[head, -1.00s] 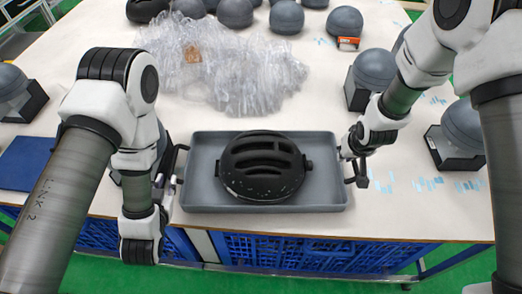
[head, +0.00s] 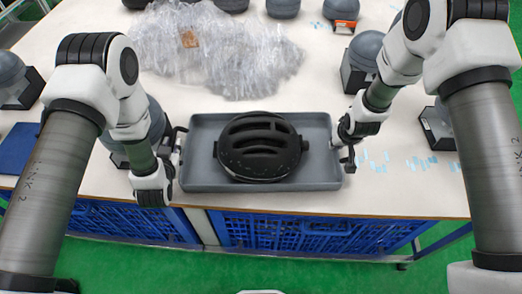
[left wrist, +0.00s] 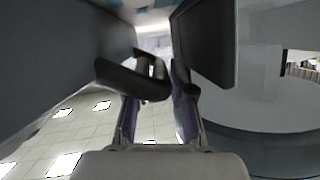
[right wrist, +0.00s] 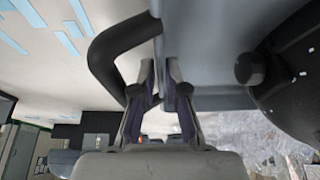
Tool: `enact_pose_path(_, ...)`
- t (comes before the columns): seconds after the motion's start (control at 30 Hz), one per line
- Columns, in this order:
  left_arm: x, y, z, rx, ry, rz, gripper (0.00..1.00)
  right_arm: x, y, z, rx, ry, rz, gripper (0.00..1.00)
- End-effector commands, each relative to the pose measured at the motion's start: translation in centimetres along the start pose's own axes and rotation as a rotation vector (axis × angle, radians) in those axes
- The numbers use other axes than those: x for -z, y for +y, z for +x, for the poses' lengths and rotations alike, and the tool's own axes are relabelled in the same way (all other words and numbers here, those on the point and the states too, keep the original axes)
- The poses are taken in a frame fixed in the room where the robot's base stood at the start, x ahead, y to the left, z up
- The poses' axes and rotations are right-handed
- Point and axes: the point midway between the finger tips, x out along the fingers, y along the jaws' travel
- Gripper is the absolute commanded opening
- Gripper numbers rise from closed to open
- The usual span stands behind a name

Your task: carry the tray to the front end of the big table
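The grey tray (head: 312,184) lies level on the big table near its edge closest to me. A black helmet-like shell (head: 260,147) sits in it. My left gripper (head: 172,160) is at the handle on the tray's left end; its fingers (left wrist: 158,85) close around the dark handle (left wrist: 120,82). My right gripper (head: 344,150) is at the right-end handle; its fingers (right wrist: 160,85) close around the dark curved handle (right wrist: 105,60). Both fingertips are partly hidden in the head view.
Clear plastic wrap (head: 225,55) lies behind the tray. Grey domes on dark stands (head: 360,65) stand to the right and left. A blue sheet (head: 17,147) lies at left. Blue crates (head: 300,232) are under the table.

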Motion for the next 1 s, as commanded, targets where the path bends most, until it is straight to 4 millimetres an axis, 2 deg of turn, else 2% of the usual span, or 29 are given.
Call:
enact_pose_path(0.13,-0.04,0.02,1.23,-0.001,0.000,0.000,0.23,0.00,0.00,0.82,0.000,0.000,0.000,0.12)
enact_pose_path(0.4,-0.03,0.02,1.44,-0.001,0.000,0.000,0.23,-0.01,0.00,0.95,0.000,0.000,0.000,0.12)
enact_pose_path(0.43,-0.03,0.01,1.44,-0.001,0.000,0.000,0.19,-0.01,0.00,0.95,0.000,0.000,0.000,0.09)
enact_pose_path(0.47,-0.03,0.01,1.44,-0.001,0.000,0.000,0.08,-0.01,0.00,0.94,0.000,0.000,0.000,0.00)
enact_pose_path(0.5,-0.03,0.02,1.43,-0.001,0.000,0.000,0.00,-0.01,0.00,0.94,0.000,0.000,0.000,0.00)
enact_pose_path(0.87,0.11,-0.02,1.40,0.000,0.001,0.000,0.00,0.10,0.00,0.82,0.000,0.002,0.000,0.00)
enact_pose_path(1.0,0.87,-0.18,1.09,0.000,0.001,0.000,0.00,0.44,0.00,0.04,0.000,0.002,0.000,0.00)
